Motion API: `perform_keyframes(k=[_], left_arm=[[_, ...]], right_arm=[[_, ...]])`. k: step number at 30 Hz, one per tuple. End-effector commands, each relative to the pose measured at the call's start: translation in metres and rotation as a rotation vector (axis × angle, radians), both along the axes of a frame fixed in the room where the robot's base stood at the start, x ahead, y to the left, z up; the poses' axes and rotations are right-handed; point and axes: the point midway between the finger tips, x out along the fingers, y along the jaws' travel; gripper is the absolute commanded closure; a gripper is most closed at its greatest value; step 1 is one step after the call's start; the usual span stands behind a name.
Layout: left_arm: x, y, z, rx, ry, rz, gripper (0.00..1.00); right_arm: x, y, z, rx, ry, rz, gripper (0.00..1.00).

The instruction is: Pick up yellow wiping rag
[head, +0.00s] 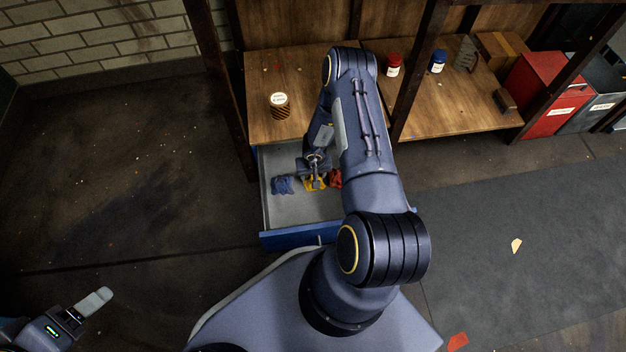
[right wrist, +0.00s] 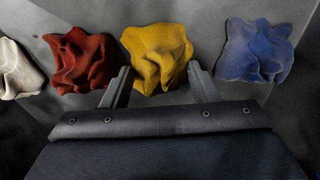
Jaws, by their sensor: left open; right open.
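The yellow wiping rag (right wrist: 157,55) lies crumpled on the floor of the open drawer (head: 329,235). In the head view it shows as a small yellow patch (head: 313,186), partly covered by my right gripper (head: 317,183). In the right wrist view the two fingers of my right gripper (right wrist: 160,82) are apart, one on each side of the rag's near part. I cannot tell whether they touch it. My left gripper (head: 95,301) is at the lower left of the head view, over the dark floor, far from the drawer.
A red rag (right wrist: 82,60) and a blue rag (right wrist: 254,50) lie on either side of the yellow one, with a white cloth (right wrist: 18,70) beyond the red. The wooden bench (head: 258,90) above the drawer holds a striped jar (head: 280,105), a red jar (head: 393,65) and a blue jar (head: 437,62).

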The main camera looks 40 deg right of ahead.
Motion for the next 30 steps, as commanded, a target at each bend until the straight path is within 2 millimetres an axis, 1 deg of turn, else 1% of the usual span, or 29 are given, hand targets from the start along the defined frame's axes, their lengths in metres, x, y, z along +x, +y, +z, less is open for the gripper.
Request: perform_keyframes(k=[5,8,15,16,17,25,30], left_arm=[[0.0,0.0,0.001,0.0,0.0,0.0,0.28],[0.0,0.0,0.001,0.0,0.0,0.0,0.28],[0.0,0.0,0.001,0.0,0.0,0.0,0.28],[0.0,0.0,0.001,0.0,0.0,0.0,0.28],[0.0,0.0,0.001,0.0,0.0,0.0,0.28],[0.0,0.0,0.002,0.0,0.0,0.0,0.28],[0.0,0.0,0.01,0.0,0.0,0.0,0.28]], right_arm=[[0.0,0.0,0.001,0.0,0.0,0.001,0.46],[0.0,0.0,0.001,0.0,0.0,0.001,0.58],[0.0,0.0,0.001,0.001,0.0,0.001,0.89],[0.0,0.0,0.001,0.001,0.0,0.001,0.93],[0.0,0.0,0.001,0.001,0.0,0.001,0.95],[0.0,0.0,0.003,0.001,0.0,0.001,0.95],[0.0,0.0,0.016,0.001,0.0,0.0,0.95]])
